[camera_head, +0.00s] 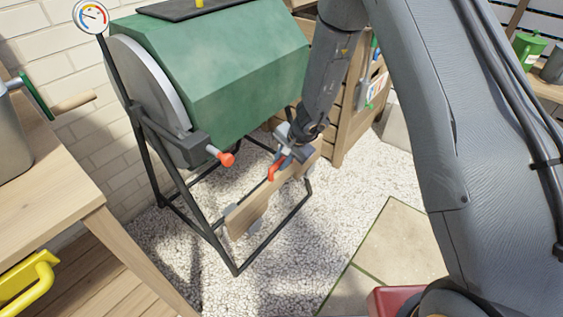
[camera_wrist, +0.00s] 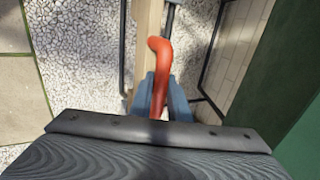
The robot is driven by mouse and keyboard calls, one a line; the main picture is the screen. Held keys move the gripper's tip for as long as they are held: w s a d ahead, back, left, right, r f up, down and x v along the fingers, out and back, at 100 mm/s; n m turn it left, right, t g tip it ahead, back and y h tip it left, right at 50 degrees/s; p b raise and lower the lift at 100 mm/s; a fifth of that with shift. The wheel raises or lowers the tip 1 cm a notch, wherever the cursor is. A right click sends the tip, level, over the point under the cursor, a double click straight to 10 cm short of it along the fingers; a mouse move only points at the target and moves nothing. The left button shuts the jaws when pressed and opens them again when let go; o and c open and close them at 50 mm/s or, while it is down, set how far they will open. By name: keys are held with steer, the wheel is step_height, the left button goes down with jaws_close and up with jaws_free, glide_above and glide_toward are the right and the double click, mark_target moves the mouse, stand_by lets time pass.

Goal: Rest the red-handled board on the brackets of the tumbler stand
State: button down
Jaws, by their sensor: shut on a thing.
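The wooden board (camera_head: 249,205) hangs at a slant in front of the black tumbler stand (camera_head: 222,252), below the green drum (camera_head: 215,85). Its red handle (camera_head: 273,171) is between the jaws of my gripper (camera_head: 284,156), which is shut on it. In the wrist view, the red handle (camera_wrist: 161,55) rises between the blue fingers (camera_wrist: 162,98), and a strip of the board (camera_wrist: 148,25) shows beyond it. Small grey pieces show beside the board's lower end, perhaps brackets. I cannot tell whether the board touches them.
A red-tipped crank (camera_head: 226,159) sticks out from the drum's end, left of my gripper. A wooden bench (camera_head: 75,235) stands at the left, and a wooden crate-like unit (camera_head: 345,130) behind my arm. White gravel (camera_head: 345,215) and paving slabs (camera_head: 400,250) lie clear to the right.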

steer(key=shift+f+b, duration=0.2)
steer(key=shift+b, duration=0.45)
steer(key=c, duration=1.1)
jaws_free()
steer(key=p+v, duration=0.5)
steer(key=v, duration=0.5)
stand_by(0.4)
